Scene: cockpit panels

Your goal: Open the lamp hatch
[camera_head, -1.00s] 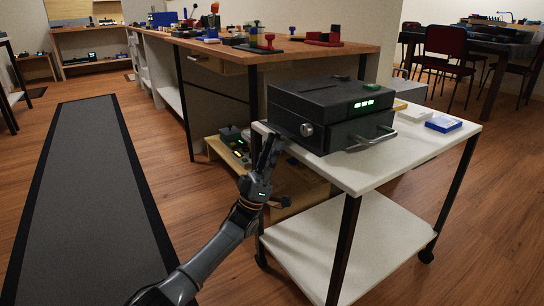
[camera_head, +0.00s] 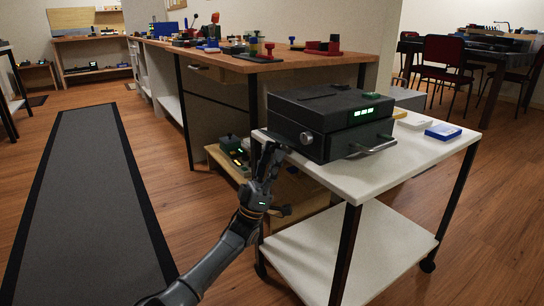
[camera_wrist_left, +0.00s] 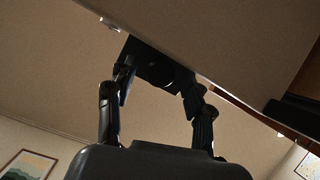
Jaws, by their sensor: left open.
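A black box-shaped device (camera_head: 330,122) stands on the white trolley (camera_head: 375,180). It has a round knob (camera_head: 306,138), a lit green display (camera_head: 364,112) and a bar handle (camera_head: 372,148) facing the trolley's front right. I cannot make out which part is the lamp hatch. My left gripper (camera_head: 267,150) points up beside the device's left side, at the trolley's left edge. Its fingers are apart in the left wrist view (camera_wrist_left: 160,78), with a dark part (camera_wrist_left: 155,62) beyond them. Contact cannot be told. My right gripper is not in view.
A blue-and-white box (camera_head: 443,132) and a pale flat item (camera_head: 416,122) lie on the trolley's right. A low wooden shelf (camera_head: 226,160) stands behind my left gripper. A long workbench (camera_head: 250,67) is behind. A grey mat (camera_head: 95,210) lies on open floor at left.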

